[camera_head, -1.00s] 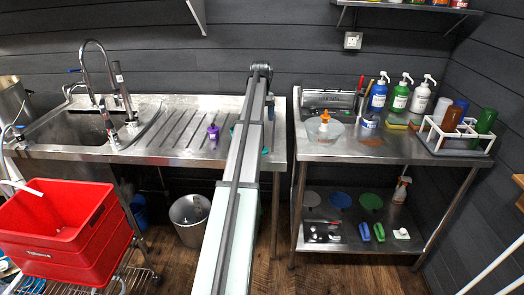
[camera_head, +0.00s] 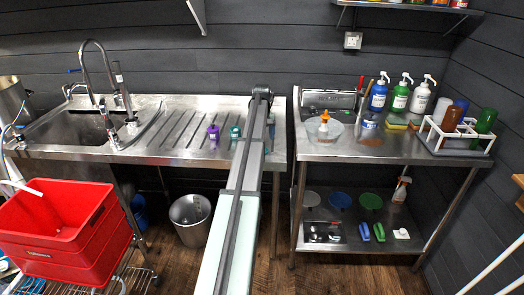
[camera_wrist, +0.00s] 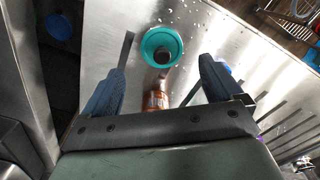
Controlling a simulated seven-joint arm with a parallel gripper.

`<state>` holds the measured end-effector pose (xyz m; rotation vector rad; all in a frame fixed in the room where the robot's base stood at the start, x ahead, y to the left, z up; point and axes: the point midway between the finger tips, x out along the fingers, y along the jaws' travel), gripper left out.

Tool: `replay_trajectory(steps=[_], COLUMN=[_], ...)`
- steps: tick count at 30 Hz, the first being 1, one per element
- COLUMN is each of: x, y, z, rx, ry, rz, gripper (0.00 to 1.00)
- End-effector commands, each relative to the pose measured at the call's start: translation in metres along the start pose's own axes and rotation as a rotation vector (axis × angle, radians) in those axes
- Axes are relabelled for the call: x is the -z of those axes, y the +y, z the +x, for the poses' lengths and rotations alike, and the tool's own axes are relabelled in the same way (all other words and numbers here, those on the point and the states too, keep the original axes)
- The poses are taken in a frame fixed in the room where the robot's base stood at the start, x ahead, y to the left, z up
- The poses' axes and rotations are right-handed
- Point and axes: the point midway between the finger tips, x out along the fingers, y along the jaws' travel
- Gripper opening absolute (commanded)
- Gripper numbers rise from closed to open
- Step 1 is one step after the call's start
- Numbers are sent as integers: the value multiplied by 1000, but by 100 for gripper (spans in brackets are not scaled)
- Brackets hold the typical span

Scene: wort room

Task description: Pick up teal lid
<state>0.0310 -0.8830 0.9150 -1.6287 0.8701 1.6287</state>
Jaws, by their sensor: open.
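In the wrist view a round teal lid (camera_wrist: 149,38) with a dark centre lies on bare steel, just ahead of my gripper (camera_wrist: 164,66). The gripper's two blue-grey fingers are spread apart, one on each side below the lid, and do not touch it. A reddish-brown patch lies between the fingers, just below the lid; I cannot tell whether it is an object or a reflection. In the head view a small teal item (camera_head: 235,132) stands on the drainboard left of my arm; I cannot tell whether it is the same thing.
A purple item (camera_head: 213,132) stands beside the teal one on the ribbed drainboard (camera_head: 180,128). The sink (camera_head: 70,128) is at left. The steel table (camera_head: 335,148) at right holds a glass bowl, pump bottles and a bottle rack. A red crate (camera_head: 65,235) stands front left.

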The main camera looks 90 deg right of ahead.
Motion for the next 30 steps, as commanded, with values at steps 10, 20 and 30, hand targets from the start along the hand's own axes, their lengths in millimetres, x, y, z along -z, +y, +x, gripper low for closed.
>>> replay_trajectory(steps=[10, 20, 30], x=[-2, -2, -2], y=[-4, -4, -4], z=[41, 42, 42], rx=[0, 0, 0], ry=[0, 0, 0], rz=[0, 0, 0], gripper=[93, 84, 52])
